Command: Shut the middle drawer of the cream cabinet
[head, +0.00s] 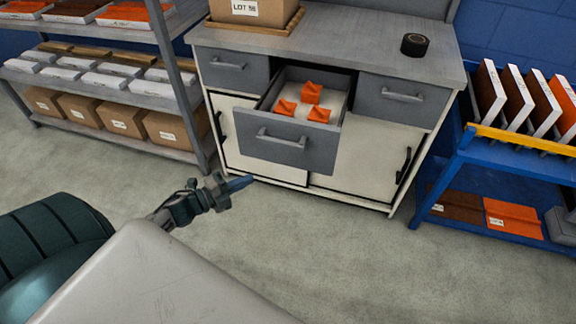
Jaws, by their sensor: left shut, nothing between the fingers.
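The cream cabinet (365,168) has grey drawer fronts and a grey top. Its middle drawer (274,145) is pulled open, with a bar handle (281,138) on its grey front. Several orange pieces lie inside the drawer. The left drawer (230,69) and the right drawer (400,100) are closed. My left gripper (245,182) is shut and empty, its tip pointing right, in front of and below the left part of the drawer front. It appears apart from the drawer. My right gripper is not in view.
A grey shelf rack (155,91) with boxes and panels stands at the left. A blue cart (446,160) with upright panels stands at the right. A carton (250,10) and a black tape roll (414,44) sit on the cabinet top. The floor in front is clear.

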